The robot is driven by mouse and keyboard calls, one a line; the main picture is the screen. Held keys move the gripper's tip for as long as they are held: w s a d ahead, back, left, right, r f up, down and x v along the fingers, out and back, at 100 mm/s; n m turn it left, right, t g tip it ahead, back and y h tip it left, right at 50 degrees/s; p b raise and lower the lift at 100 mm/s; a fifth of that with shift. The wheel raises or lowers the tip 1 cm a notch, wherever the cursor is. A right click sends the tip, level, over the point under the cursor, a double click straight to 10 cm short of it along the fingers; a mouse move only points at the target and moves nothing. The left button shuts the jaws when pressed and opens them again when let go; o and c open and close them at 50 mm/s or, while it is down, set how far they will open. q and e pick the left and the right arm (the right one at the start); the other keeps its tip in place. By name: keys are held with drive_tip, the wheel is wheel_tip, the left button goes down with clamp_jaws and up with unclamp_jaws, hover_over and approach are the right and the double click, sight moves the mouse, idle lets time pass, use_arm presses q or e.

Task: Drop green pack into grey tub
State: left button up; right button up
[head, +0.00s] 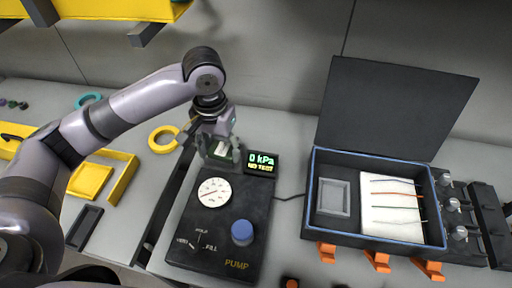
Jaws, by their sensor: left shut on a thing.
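My left gripper (220,158) comes in from the upper left, pointing down over the back of the pump unit. It is shut on a small pack with green and pale faces (219,149), mostly hidden between the fingers. I cannot tell whether the pack touches the unit behind the gauge. A shallow grey rectangular tub (333,198) lies in the left part of the open blue-rimmed case, to the right of the gripper and apart from it. My right gripper is not in view.
The black pump unit (210,246) has a gauge, a blue knob (242,232) and a lit display (262,161). The case (380,243) has a raised dark lid (391,108), orange latches and a white pad with coloured fibres. Yellow trays (91,180) lie left.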

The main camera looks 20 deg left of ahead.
use_arm(q)
drive_tip(key=w+a+f+m+p, duration=0.1)
drive_tip(key=w+a+p, duration=0.25)
drive_tip(key=w, duration=0.25)
drive_tip(key=w+a+f+m+p, duration=0.1)
drive_tip(key=w+a+m+p, duration=0.1)
drive_tip(key=w+p, duration=0.35)
drive_tip(key=w+a+f+m+b, duration=0.1)
drive_tip(key=a+f+b, duration=0.3)
drive_tip(key=f, duration=0.5)
drive_tip(key=shift+w+f+b, duration=0.25)
drive_tip(key=shift+w+b, duration=0.5)
drive_tip(key=shift+b, duration=0.25)
drive_tip(key=shift+a, duration=0.1)
drive_tip(key=o, duration=1.1)
drive_tip(key=shift+r, duration=0.1)
